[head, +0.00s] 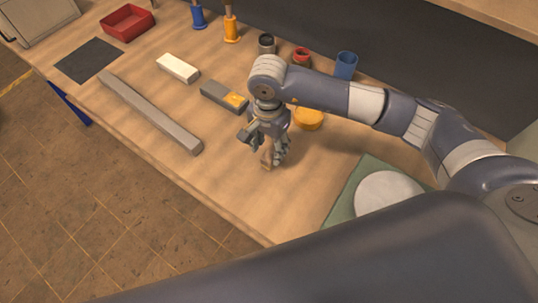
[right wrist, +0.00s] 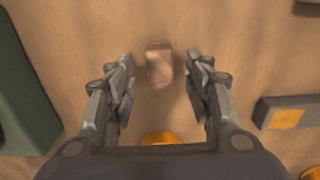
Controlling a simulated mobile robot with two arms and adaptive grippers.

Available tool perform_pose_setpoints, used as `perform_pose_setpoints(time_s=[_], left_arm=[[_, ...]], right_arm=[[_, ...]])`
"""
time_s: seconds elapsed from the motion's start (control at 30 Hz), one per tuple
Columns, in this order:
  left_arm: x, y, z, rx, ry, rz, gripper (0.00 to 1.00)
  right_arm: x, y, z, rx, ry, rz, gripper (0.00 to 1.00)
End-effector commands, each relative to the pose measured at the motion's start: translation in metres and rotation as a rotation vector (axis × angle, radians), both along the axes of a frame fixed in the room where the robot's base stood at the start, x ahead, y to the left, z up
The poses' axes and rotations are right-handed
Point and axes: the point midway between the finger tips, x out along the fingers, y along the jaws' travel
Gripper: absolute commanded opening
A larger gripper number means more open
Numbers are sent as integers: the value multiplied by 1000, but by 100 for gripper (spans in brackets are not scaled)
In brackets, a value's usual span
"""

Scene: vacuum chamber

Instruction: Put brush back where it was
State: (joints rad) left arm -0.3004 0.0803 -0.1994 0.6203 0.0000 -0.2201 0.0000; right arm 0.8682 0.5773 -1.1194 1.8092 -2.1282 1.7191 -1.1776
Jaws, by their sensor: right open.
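My right gripper (head: 274,156) points down over the middle of the wooden bench, fingers open. A small tan wooden piece (right wrist: 159,64) shows between and just beyond the fingertips in the right wrist view, and low by the fingers in the head view (head: 266,163). It is apart from both fingers in the right wrist view. It may be the brush, but I cannot tell; no bristles show. My right gripper also shows in the right wrist view (right wrist: 160,72). My left gripper is not in view.
Near my right gripper are a grey block with a yellow patch (head: 222,97) and a yellow round item (head: 309,119). A long grey bar (head: 150,112), white block (head: 178,68), red tray (head: 127,23), blue cup (head: 345,65) and green mat (head: 344,201) also lie on the bench.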

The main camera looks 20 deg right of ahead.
Motion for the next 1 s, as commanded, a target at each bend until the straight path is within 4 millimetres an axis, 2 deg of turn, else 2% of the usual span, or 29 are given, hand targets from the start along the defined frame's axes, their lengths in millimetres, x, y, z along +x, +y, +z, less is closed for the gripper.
perform_pose_setpoints(time_s=[0.03, 0.2, 0.4, 0.57, 1.0], left_arm=[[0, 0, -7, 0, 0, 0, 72], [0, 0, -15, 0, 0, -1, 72], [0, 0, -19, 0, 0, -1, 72], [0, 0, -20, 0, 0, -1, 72], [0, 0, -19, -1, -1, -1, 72]], right_arm=[[2, 0, 10, 1, -8, 2, 47], [1, 0, 44, 1, -4, 1, 47], [1, 0, 67, 1, -1, -1, 47], [0, 0, 73, 0, 0, 0, 47], [0, 0, 72, 1, 1, 0, 47]])
